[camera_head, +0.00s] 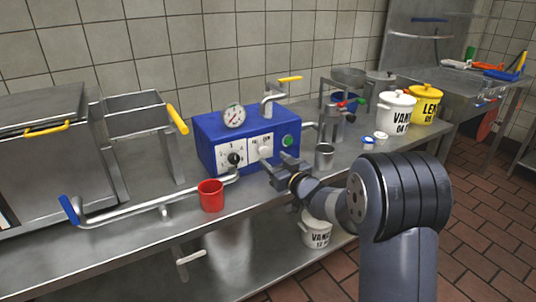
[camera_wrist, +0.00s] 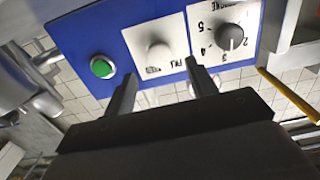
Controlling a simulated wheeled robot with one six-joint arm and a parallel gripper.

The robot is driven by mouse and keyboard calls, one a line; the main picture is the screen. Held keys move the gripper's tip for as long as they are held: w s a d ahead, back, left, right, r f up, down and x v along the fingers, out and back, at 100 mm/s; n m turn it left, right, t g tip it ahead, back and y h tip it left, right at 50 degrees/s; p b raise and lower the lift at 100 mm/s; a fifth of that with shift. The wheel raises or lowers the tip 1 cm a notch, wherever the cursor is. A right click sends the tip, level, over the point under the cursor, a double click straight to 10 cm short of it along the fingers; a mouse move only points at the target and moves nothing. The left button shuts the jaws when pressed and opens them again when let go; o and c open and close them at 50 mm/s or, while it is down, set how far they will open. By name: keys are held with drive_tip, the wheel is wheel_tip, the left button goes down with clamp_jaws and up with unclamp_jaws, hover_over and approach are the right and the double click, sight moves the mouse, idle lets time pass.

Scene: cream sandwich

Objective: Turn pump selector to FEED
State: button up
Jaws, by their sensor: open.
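The blue pump box (camera_head: 208,128) stands on the steel counter. Its front carries a white plate with a pale selector knob (camera_head: 265,152), right of a numbered dial. In the wrist view, the selector knob (camera_wrist: 158,52) sits on the middle plate, with small lettering below it that is hard to read. I cannot tell which way the knob points. My gripper (camera_head: 281,164) is in front of the box's face, just right of the selector. In the wrist view my gripper (camera_wrist: 161,74) is open and empty, its fingers on either side of the knob's line, with the knob beyond the tips.
The numbered dial (camera_wrist: 230,37) and the green button (camera_wrist: 102,67) flank the selector. A red cup (camera_head: 210,196) stands in front of the box by a metal pipe (camera_head: 130,215). A steel cup (camera_head: 324,156) stands to the right. White and yellow tubs (camera_head: 426,104) stand farther right.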

sight(265, 151)
drive_tip(key=shift+x, duration=2.45)
drive_tip(key=c, duration=1)
